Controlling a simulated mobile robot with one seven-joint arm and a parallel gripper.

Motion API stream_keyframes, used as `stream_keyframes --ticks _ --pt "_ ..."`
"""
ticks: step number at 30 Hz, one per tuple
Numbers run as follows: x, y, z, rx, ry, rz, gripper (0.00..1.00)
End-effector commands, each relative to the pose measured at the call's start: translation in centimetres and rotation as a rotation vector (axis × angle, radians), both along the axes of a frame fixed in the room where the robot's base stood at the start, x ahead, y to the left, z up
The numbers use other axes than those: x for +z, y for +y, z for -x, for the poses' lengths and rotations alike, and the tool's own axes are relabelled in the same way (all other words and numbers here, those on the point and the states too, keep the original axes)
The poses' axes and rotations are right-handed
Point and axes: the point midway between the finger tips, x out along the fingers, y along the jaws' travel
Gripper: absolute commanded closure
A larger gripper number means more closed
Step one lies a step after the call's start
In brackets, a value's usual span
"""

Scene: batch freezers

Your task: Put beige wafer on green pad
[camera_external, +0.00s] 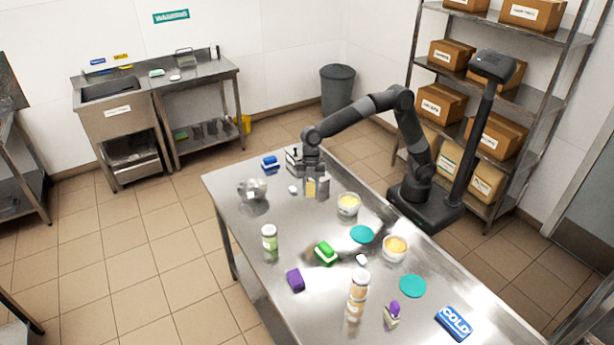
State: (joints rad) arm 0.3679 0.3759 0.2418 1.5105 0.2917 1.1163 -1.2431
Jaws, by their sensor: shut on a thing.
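My gripper (312,178) points down over the far part of the steel table. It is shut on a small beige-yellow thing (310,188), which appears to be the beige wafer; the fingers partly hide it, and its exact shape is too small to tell. Two flat round teal-green pads lie on the table to the right and nearer the camera: one pad (362,234) between two tubs, the other pad (412,286) farther toward the front right. Both pads look bare.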

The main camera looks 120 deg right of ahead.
Motion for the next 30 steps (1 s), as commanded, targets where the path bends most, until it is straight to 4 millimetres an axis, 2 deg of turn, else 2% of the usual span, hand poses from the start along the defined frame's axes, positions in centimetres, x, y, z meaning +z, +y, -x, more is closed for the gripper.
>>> stream_keyframes --ticks 1,3,10,24,30 --pt "0.2 2.1 -0.1 0.053 -0.002 -0.001 0.89" --pt "0.5 4.1 -0.1 0.11 -0.002 -0.002 0.89" --pt "0.5 7.7 -0.2 0.196 -0.004 -0.005 0.89" --pt "-5.3 16.7 -3.4 0.197 -0.003 -0.004 0.89" --pt "-6.2 18.0 -3.9 0.194 -0.006 -0.004 0.89"
